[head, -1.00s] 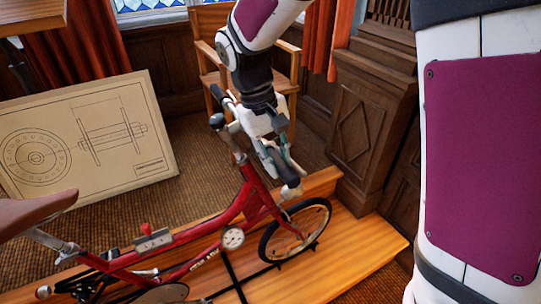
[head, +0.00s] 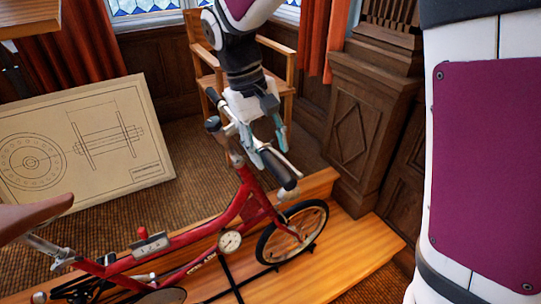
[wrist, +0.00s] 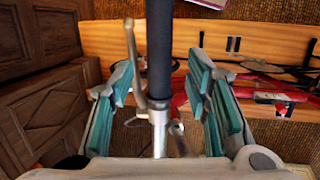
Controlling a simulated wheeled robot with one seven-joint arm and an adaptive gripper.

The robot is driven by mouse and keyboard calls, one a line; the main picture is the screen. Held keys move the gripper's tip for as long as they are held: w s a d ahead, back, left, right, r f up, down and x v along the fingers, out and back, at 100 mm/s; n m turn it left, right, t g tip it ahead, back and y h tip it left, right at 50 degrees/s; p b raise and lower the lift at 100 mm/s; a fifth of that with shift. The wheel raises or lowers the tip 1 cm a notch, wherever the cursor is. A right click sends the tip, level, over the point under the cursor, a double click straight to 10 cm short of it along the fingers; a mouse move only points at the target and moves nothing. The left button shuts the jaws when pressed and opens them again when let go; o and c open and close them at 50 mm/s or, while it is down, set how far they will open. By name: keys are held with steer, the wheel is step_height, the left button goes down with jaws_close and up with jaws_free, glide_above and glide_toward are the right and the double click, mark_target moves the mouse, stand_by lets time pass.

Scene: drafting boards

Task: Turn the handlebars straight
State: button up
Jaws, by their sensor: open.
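The red bicycle (head: 172,253) stands with its front wheel (head: 292,232) to the right. Its handlebars (head: 233,128) run from upper left to lower right in the head view, with a black grip at each end. My gripper (head: 270,143) is open above the nearer black grip (head: 279,170). In the wrist view, my gripper's teal-padded fingers (wrist: 163,80) stand apart on either side of the black grip (wrist: 159,45), with visible gaps. A metal brake lever (wrist: 133,62) runs beside the grip near the left finger. Whether the fingertips reach below the bar is unclear.
The bicycle is on a low wooden platform (head: 350,245). A wooden chair (head: 203,57) stands behind the handlebars, and a carved wooden cabinet (head: 350,125) to the right. A drawing board (head: 140,115) leans at the left. Carpet lies open between them.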

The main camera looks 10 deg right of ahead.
steer(key=s+v, duration=0.1)
steer(key=v, duration=0.7)
steer(key=shift+w, duration=0.45)
steer(key=shift+r, duration=0.1)
steer(key=s+d+m+t+y, duration=0.1)
steer(key=s+d+t, duration=0.2)
steer(key=s, duration=0.6)
steer(key=s+d+m+t+y, duration=0.1)
steer(key=s+d+m+t, duration=0.1)
steer(key=s+d+t, duration=0.2)
steer(key=s+d, duration=0.3)
steer(key=s, duration=0.3)
steer(key=shift+r+y, duration=0.25)
steer(key=shift+y, duration=0.05)
steer(key=shift+d, duration=0.1)
